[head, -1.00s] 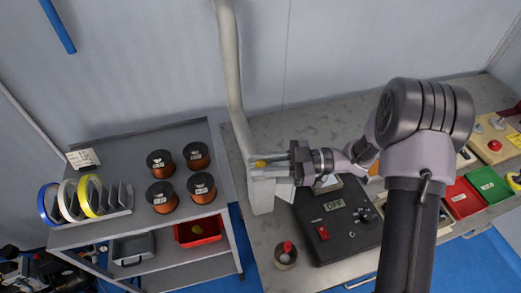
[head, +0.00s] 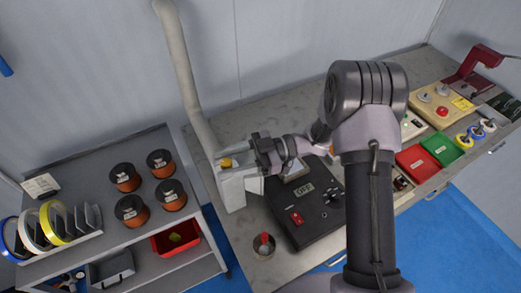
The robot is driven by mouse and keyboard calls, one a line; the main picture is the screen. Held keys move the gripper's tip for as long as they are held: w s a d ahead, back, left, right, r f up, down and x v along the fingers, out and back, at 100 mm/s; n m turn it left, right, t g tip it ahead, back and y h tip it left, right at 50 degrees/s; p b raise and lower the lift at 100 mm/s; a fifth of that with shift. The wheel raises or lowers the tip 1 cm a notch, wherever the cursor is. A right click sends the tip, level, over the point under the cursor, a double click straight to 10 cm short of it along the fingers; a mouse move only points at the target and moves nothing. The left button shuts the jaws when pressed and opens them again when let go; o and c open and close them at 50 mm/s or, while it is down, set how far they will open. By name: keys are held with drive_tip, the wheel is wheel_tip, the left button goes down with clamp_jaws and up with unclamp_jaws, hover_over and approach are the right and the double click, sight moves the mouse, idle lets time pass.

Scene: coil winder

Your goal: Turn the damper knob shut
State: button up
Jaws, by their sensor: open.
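The yellow damper knob (head: 226,162) sits on the white box-shaped foot (head: 231,190) of the extraction pipe (head: 186,85), at the left part of the bench. My gripper (head: 242,159) is open and lies just right of the knob, its fingers pointing left towards it. I cannot tell whether the fingertips touch the knob or reach around it. The gripper body hides part of the box's right side.
A grey cart (head: 95,220) with copper spools stands left. Red (head: 416,163) and green (head: 441,149) bins lie at right.

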drive_tip(key=p+v, duration=0.4)
drive_tip(key=v, duration=1.3)
drive_tip(key=shift+d+r, duration=0.1)
drive_tip(key=shift+d, duration=0.05)
